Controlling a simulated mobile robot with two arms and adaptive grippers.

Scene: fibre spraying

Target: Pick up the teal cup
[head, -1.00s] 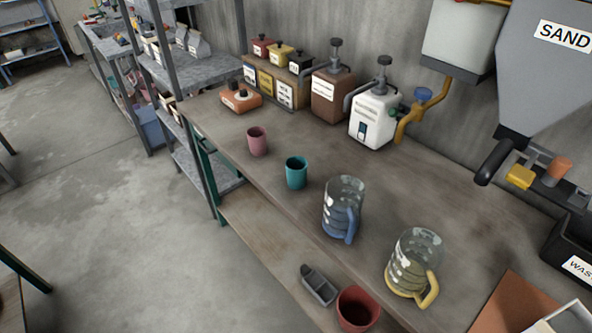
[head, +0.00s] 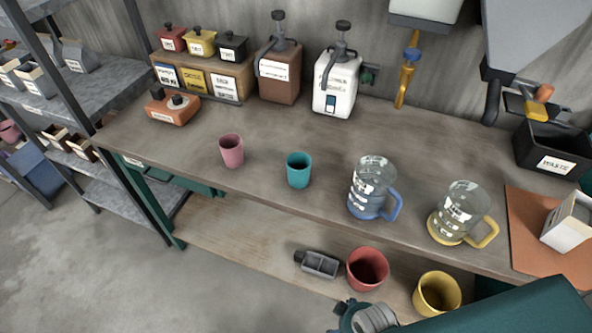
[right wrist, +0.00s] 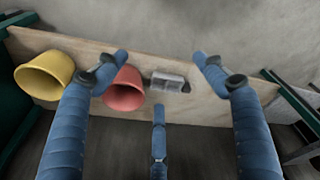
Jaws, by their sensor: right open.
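The teal cup (head: 298,170) stands upright and empty-looking on the workbench (head: 240,205), between a pink cup (head: 231,150) and a blue-handled jug (head: 372,188). My right gripper (right wrist: 162,65) is open and empty in the right wrist view, its blue fingers spread. It is over the lower shelf (right wrist: 215,98), apart from the teal cup, which does not show in that view. Part of my right arm (head: 520,312) enters the head view at the bottom right. My left gripper is not in view.
A yellow-handled jug (head: 460,212) stands farther right, near a black waste bin (head: 553,150). Dispensers (head: 337,85) line the back wall. The bench behind the teal cup is clear.

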